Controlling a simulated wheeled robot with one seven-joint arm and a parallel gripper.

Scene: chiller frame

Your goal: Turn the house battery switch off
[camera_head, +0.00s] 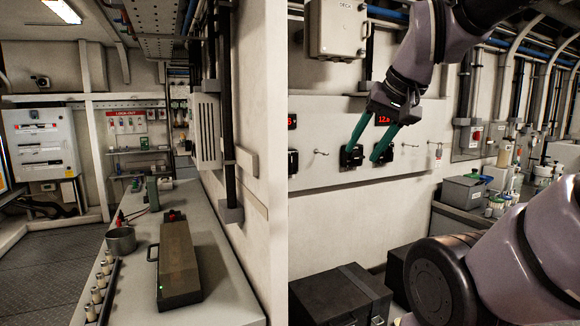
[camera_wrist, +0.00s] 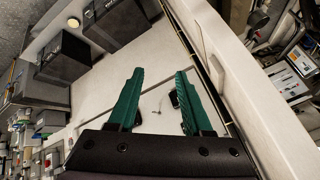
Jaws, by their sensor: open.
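A pale wall panel (camera_head: 330,180) carries several black switches and red number displays. One black switch (camera_head: 352,156) shows behind the left fingertip, and another (camera_head: 384,152) shows behind the right one. A third switch (camera_head: 293,162) is at the panel's left. I cannot read which one is the house battery switch. My gripper (camera_head: 363,154) is open and empty in front of the panel, green fingers pointing down. In the wrist view my gripper (camera_wrist: 160,72) has a dark switch (camera_wrist: 174,99) partly hidden beside its right finger. Contact cannot be told.
Small hooks (camera_head: 320,152) stick out of the panel between switches. A grey box (camera_head: 335,28) hangs above. Black cases (camera_head: 340,297) stand below. A bench with a grey bin (camera_head: 464,191) is at the right. A wall edge (camera_head: 262,150) and another bench (camera_head: 225,265) are at the left.

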